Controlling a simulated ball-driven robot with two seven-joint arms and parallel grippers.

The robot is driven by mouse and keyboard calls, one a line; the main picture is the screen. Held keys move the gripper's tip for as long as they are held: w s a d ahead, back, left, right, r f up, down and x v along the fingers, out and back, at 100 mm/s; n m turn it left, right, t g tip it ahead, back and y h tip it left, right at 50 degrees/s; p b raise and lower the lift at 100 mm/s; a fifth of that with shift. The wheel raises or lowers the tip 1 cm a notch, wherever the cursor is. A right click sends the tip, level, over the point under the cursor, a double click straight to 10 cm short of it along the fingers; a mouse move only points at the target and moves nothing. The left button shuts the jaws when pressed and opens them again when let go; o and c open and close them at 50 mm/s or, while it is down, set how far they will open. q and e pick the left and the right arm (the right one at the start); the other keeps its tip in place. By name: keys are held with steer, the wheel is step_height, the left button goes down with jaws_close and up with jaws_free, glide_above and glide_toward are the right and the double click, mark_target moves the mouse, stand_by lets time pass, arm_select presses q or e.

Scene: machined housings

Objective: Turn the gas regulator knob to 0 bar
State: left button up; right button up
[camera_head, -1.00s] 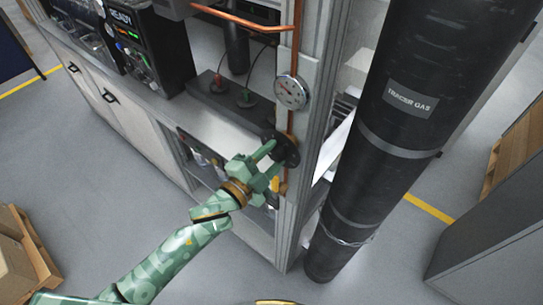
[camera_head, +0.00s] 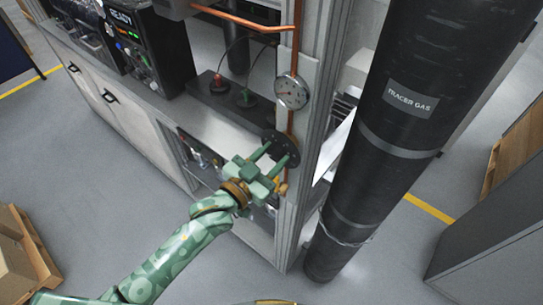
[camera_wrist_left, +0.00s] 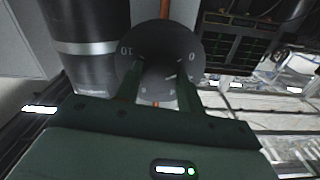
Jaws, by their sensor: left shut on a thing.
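The gas regulator knob (camera_head: 273,136) is a dark round disc on the copper pipe at the cabinet's corner post. In the left wrist view the dial (camera_wrist_left: 160,42) shows "10" at its left and "0" at its right, with a short white mark low on its right half. My left gripper (camera_head: 273,156) is shut on the knob, one finger to each side. These fingers (camera_wrist_left: 158,92) reach up to the knob in the wrist view and cover part of its lower scale. My right gripper is in neither view.
A round pressure gauge (camera_head: 291,91) sits above the knob on the copper pipe (camera_head: 297,45). A tall black cylinder labelled "TRACER GAS" (camera_head: 385,130) stands close on the right. The bench (camera_head: 210,118) lies to the left. Open floor (camera_head: 130,215) lies in front.

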arm_select(q)
steer(key=shift+f+n, duration=0.15)
steer(key=shift+n, duration=0.55)
steer(key=o, duration=1)
steer(key=b+v, duration=0.3)
steer(key=v, duration=1.3)
steer(key=shift+s+b, duration=0.2)
steer(key=shift+b, duration=0.15)
steer(key=shift+a, duration=0.1)
